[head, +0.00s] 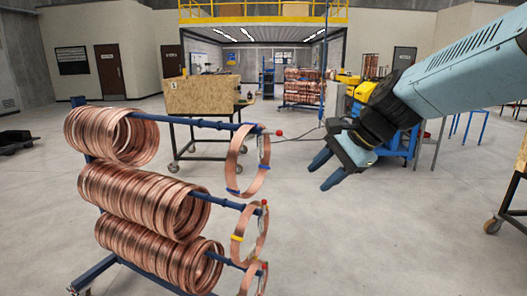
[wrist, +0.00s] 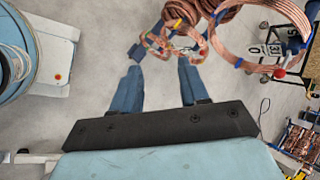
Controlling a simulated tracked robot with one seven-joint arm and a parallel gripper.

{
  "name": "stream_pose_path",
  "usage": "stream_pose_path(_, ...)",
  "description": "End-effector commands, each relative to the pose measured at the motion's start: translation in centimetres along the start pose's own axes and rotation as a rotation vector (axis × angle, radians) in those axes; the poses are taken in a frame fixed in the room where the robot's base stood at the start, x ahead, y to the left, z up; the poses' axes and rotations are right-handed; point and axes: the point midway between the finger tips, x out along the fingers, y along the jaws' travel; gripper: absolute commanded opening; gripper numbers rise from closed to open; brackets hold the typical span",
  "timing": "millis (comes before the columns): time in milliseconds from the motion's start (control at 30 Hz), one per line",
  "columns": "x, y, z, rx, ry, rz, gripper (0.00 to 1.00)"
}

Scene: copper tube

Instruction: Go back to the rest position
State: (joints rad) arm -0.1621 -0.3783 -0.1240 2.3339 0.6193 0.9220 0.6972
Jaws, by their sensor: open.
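My gripper (head: 321,172) is in the air to the right of the copper coil rack in the head view, its blue fingers pointing down and left. In the wrist view its two fingers (wrist: 159,68) stand apart with only floor between them, so it is open and empty. The rack's blue bars (head: 200,123) carry thick bundles of copper coils (head: 140,188). Near the bar ends hang single coils, one with blue tape (head: 253,165) and one with yellow tape (head: 250,235). My fingers are apart from these coils. Coils also show beyond the fingers in the wrist view (wrist: 215,45).
A wheeled cart with a wooden box (head: 203,94) stands behind the rack. Blue equipment (head: 402,145) stands behind my gripper, and a wheeled wooden-topped cart (head: 514,200) is at the right edge. The floor (head: 380,235) below and right of my gripper is clear.

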Motion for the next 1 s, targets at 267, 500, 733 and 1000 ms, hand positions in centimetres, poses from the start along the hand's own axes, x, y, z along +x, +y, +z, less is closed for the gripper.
stream_pose_path(267, -4.2, 7.2, -0.3, -0.576, 0.231, 0.148, 0.44)
stream_pose_path(500, -6.9, 11.6, -1.0, -0.955, 0.377, 0.331, 0.44)
stream_pose_path(733, -7.8, 13.0, -1.2, -1.082, 0.419, 0.412, 0.44)
stream_pose_path(1000, -7.8, 13.0, -1.2, -1.084, 0.419, 0.413, 0.44)
